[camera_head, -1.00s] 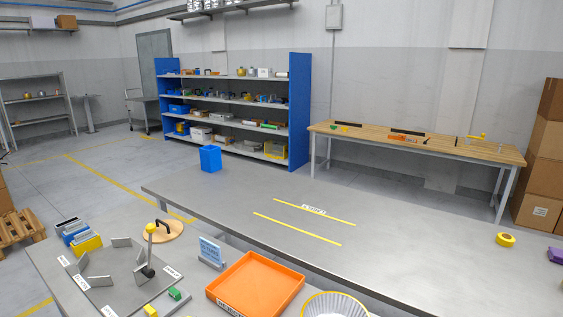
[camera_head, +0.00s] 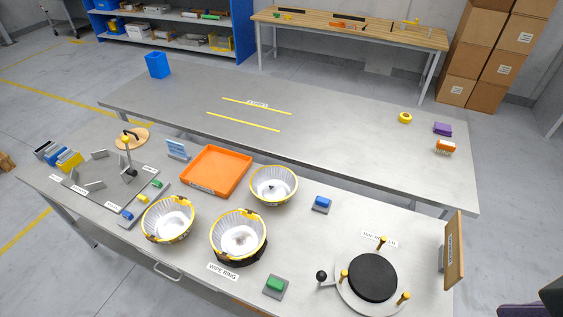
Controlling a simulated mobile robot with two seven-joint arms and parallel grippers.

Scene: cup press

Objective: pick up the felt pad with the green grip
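A felt pad with a green grip (camera_head: 275,285) lies near the front edge of the near table, right of the "WIPE RING" label. It is a grey square base with a green block on top. A similar grey pad with a blue grip (camera_head: 321,203) lies farther back, to the right of the basket. Smaller green (camera_head: 157,184) and blue (camera_head: 127,215) blocks sit at the left station.
Several clear ribbed baskets with yellow rims, one of them here (camera_head: 168,220), stand left of the pad. A round black disc press (camera_head: 373,277) with upright pegs stands to its right. An orange tray (camera_head: 215,170) lies behind. A brown board (camera_head: 454,250) stands at the right edge.

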